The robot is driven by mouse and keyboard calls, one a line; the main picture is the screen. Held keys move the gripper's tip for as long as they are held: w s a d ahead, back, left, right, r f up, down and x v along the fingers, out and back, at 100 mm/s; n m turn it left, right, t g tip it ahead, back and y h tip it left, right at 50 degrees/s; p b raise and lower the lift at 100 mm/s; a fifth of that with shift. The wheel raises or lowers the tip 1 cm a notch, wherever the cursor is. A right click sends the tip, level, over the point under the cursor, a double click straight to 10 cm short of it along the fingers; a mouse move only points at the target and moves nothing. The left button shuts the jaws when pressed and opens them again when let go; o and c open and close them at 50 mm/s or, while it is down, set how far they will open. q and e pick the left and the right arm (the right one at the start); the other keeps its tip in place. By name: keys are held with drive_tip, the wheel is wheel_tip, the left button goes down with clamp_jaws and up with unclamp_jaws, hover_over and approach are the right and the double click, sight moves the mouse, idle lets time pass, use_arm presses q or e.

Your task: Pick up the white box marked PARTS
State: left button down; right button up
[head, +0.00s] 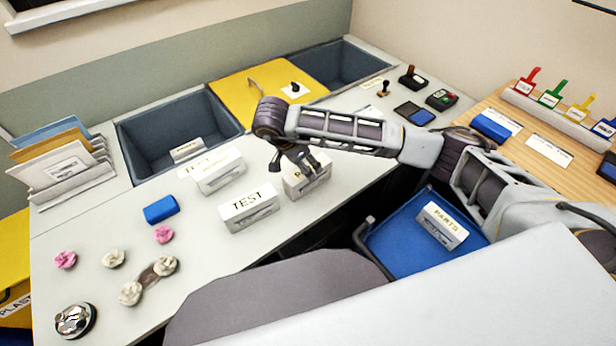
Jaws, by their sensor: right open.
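A white box marked PARTS (442,225) rests on the blue seat (395,247) to the right of the pale table. Another white box (305,180) stands on the table under my right gripper, its label mostly hidden by the fingers. My right gripper (297,164) is open, pointing down at this second box; I cannot tell whether it touches it. A white box marked TEST (249,208) stands just left of it. My left gripper is not in view.
Grey bins (180,127) and a yellow panel (245,88) line the back. A blue block (161,209), crumpled balls (113,258) and a bell (75,320) lie left. A wooden desk (540,175) is right.

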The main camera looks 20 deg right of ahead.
drive_tip(key=shift+x, duration=1.45)
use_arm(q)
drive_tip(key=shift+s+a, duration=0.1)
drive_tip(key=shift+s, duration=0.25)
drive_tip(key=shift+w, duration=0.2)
use_arm(e)
drive_tip(key=shift+f, duration=0.1)
drive_tip(key=shift+d+f, duration=0.15)
drive_tip(key=shift+f, duration=0.3)
drive_tip(key=shift+x, duration=2)
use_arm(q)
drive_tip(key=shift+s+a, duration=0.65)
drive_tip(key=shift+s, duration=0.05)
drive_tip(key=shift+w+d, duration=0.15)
use_arm(e)
drive_tip(key=shift+s, duration=0.1)
